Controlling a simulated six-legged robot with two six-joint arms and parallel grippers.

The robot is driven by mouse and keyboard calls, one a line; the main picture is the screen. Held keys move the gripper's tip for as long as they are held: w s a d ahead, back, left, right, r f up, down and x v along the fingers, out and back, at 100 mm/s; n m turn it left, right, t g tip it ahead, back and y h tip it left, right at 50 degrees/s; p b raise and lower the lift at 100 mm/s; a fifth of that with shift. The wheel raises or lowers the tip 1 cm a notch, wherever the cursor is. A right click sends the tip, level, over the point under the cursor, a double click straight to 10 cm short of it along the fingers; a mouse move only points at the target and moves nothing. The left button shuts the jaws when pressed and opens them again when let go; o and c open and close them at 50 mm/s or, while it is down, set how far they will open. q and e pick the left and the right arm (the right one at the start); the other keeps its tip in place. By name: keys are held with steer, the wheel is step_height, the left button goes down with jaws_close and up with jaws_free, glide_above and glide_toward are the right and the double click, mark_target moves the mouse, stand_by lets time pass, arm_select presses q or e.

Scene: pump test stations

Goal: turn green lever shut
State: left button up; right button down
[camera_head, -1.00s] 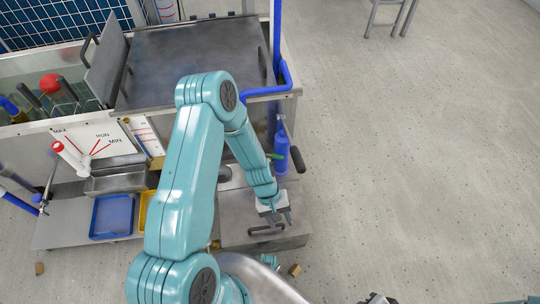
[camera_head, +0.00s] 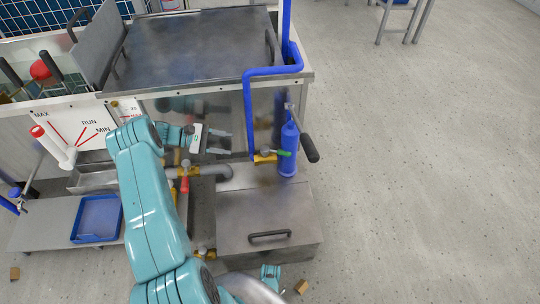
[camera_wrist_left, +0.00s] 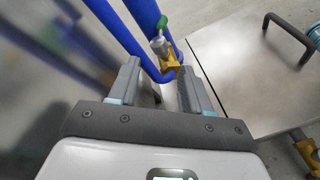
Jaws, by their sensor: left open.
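The green lever (camera_head: 277,152) sits on a brass valve (camera_head: 265,158) at the foot of the blue pipe (camera_head: 249,115), left of the blue bottle. In the left wrist view the green lever (camera_wrist_left: 162,24) stands above its brass valve (camera_wrist_left: 170,66), ahead of the fingertips and apart from them. My left gripper (camera_head: 222,141) is open and empty, its fingers pointing right toward the valve under the bench top. It also shows in the left wrist view (camera_wrist_left: 155,80).
A blue bottle (camera_head: 289,148) and a black-handled lever (camera_head: 309,147) stand right of the valve. A red-handled valve (camera_head: 185,178) is on a pipe below my gripper. A grey lidded box (camera_head: 268,222) lies in front. The floor at right is clear.

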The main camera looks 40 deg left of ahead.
arm_select(q)
steer(key=b+x, duration=0.3)
steer(key=x, duration=1.3)
steer(key=shift+s+d+b, duration=0.15)
steer(key=shift+b, duration=0.15)
arm_select(e)
steer(key=shift+t, duration=0.3)
steer(key=f, duration=0.1)
steer(key=w+f, duration=0.1)
steer(key=f, duration=0.1)
steer(key=shift+w+d+f, duration=0.3)
steer(key=shift+w, duration=0.05)
arm_select(q)
jaws_close()
